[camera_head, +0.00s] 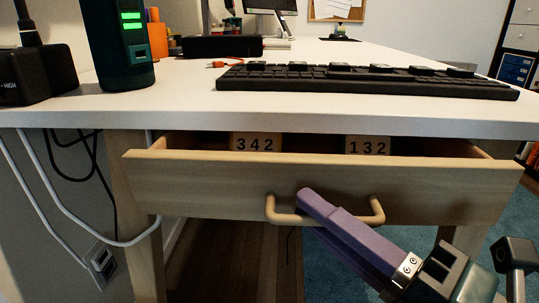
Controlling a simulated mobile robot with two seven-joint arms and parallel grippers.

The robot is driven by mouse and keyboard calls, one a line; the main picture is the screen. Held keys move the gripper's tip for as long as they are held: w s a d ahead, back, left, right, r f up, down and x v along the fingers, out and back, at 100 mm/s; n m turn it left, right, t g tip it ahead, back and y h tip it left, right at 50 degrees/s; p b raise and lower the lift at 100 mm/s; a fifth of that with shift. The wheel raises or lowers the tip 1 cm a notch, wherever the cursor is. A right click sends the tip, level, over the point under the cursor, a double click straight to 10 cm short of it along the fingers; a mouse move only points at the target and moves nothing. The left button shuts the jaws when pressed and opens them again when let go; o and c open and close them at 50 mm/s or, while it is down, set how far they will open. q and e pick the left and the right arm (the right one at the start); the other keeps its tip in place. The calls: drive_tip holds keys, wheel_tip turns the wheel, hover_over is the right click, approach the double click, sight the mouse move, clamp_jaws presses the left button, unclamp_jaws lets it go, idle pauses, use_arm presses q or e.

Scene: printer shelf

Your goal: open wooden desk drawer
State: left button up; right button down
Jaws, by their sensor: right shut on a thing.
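The wooden desk drawer (200,185) is under the white desktop and stands partly pulled out, with a gap above its front panel. Its wooden handle (377,212) is a bar on the middle of the front. My right gripper (312,205), with purple fingers, comes in from the lower right and is shut on the handle's bar, covering its middle. Two wooden blocks marked 342 (255,142) and 132 (367,146) show inside the drawer. My left gripper is not in view.
The white desktop (175,105) holds a black keyboard (365,80), a dark cylinder with green lights (118,45) and a black box (38,75). White cables hang at the left beside the desk leg (140,255). Blue carpet and a wooden floor show below the drawer.

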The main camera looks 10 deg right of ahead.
drive_tip(key=s+a+p, duration=0.3)
drive_tip(key=s, duration=0.9)
drive_tip(key=shift+s+a+p, duration=0.3)
drive_tip(key=shift+s+a, duration=0.05)
drive_tip(key=shift+s, duration=0.05)
drive_tip(key=c, duration=0.9)
unclamp_jaws()
drive_tip(key=v, duration=1)
drive_tip(key=shift+p, duration=0.4)
